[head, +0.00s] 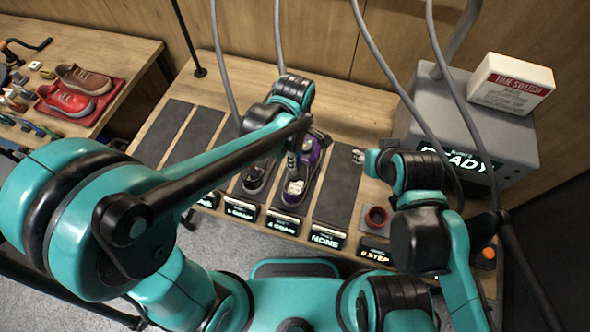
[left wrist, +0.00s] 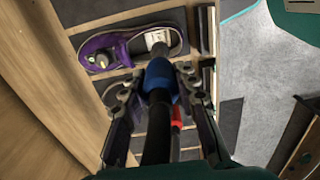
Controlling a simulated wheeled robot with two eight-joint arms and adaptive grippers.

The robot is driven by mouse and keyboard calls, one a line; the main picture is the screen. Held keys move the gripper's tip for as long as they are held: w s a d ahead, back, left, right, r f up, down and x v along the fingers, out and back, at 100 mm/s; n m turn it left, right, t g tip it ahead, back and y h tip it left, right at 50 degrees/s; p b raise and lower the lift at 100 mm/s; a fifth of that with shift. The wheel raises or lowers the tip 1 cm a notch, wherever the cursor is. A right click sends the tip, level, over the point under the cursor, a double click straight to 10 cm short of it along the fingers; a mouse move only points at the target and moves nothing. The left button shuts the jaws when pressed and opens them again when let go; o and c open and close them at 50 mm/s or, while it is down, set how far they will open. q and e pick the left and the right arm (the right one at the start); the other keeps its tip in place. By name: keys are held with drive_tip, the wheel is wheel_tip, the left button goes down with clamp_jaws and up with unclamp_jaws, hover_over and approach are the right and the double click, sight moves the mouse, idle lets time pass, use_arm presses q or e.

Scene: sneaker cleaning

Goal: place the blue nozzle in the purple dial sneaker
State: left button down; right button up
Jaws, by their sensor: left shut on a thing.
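The purple sneaker (head: 312,155) lies on a dark mat in the middle of the bench in the head view. In the left wrist view the purple sneaker (left wrist: 98,42) shows its round dark dial and its light inside. My left gripper (left wrist: 160,86) is shut on the blue nozzle (left wrist: 160,76), with a black tube running back from it. The nozzle's grey tip overlaps the sneaker's opening; I cannot tell how deep it is. In the head view my left gripper (head: 292,160) is over the sneaker. My right gripper (head: 358,156) is off to the right; its jaws are unclear.
A dark sneaker (head: 256,174) lies left of the purple one. A red part (left wrist: 177,118) shows beside the black tube. Grey hoses hang overhead.

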sight(295, 174)
use_arm(q)
wheel_tip(295, 174, down, 5)
drive_tip(key=shift+f+b, duration=0.1)
drive_tip(key=shift+b, duration=0.35)
wheel_tip(295, 174, down, 3)
drive_tip(key=shift+f+b, duration=0.1)
drive_tip(key=shift+b, duration=0.3)
drive_tip(key=shift+f, duration=0.15)
drive_tip(key=c, duration=1.2)
unclamp_jaws()
drive_tip(key=shift+o, duration=0.2)
